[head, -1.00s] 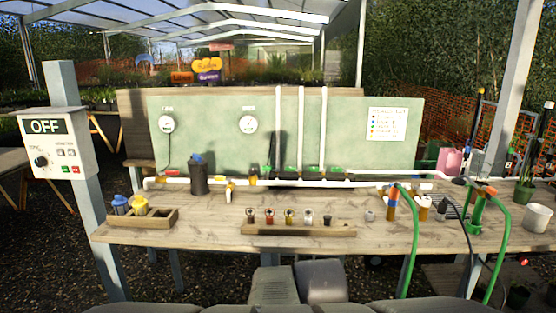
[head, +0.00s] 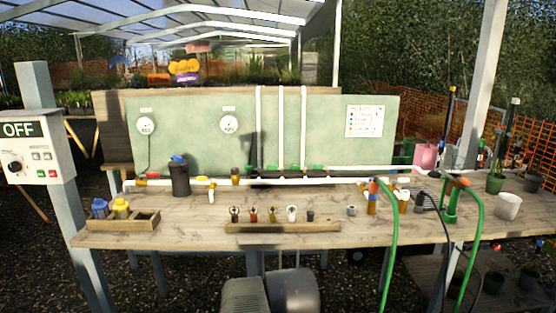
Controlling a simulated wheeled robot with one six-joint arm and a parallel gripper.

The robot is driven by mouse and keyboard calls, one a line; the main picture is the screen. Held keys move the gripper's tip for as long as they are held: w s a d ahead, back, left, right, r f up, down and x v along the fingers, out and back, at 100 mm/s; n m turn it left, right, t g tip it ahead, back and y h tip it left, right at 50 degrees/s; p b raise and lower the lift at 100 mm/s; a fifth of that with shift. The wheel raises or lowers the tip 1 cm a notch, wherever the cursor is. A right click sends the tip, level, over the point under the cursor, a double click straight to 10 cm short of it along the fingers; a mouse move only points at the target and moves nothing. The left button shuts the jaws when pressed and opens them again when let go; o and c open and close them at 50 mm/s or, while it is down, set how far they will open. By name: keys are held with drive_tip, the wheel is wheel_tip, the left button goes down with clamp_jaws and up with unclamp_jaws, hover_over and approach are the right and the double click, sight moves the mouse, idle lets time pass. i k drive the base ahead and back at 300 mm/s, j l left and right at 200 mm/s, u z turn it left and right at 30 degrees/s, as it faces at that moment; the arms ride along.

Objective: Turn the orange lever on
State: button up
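An orange lever (head: 459,181) shows at the right of the bench, on top of a green upright fitting (head: 451,203) with a green hose. Its exact angle is too small to read. Another orange part (head: 373,188) sits on a blue and amber fitting (head: 372,205) left of it, also beside a green hose; I cannot tell whether it is a lever.
A wooden bench (head: 180,235) spans the view, with a white pipe (head: 260,182) along its back. A rack of small fittings (head: 283,227) lies at the front. A control box reading OFF (head: 28,150) stands left. A white pot (head: 508,206) stands right. Hoses hang over the front edge.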

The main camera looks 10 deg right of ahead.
sight(464, 181)
drive_tip(key=z, duration=1.5)
